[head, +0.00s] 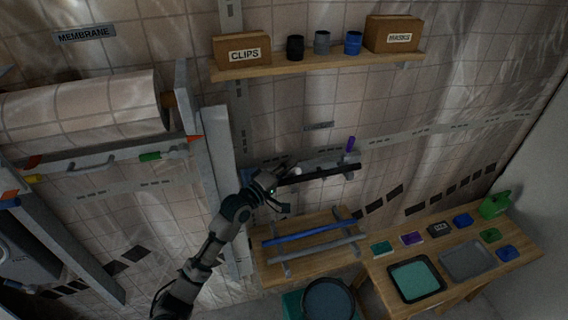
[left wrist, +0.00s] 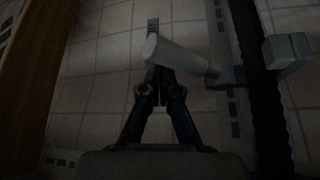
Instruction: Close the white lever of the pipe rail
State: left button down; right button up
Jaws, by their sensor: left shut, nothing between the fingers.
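The pipe rail (head: 325,173) is a dark bar on the tiled wall, in the middle of the head view. Its white lever (head: 298,171) shows only as a small pale spot close to my left gripper (head: 284,166). In the left wrist view the white lever (left wrist: 178,54) is a pale cylinder slanting from a bracket beside the dark bar (left wrist: 262,85). My left gripper (left wrist: 162,76) is shut and empty, its fingertips at the lever's free end, which partly covers them. I cannot tell whether they touch. My right gripper is not in view.
A purple lever (head: 349,144) stands up at the rail's right end. Below is a wooden bench (head: 300,268) with blue and grey bars. A shelf (head: 330,65) with boxes and cups is above. A grey upright (head: 218,150) stands left of the gripper.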

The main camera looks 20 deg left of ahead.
pick_arm(q)
jog(key=v, duration=1.3)
jog(key=shift+w+f, duration=0.15)
jog(key=shift+f, duration=0.15)
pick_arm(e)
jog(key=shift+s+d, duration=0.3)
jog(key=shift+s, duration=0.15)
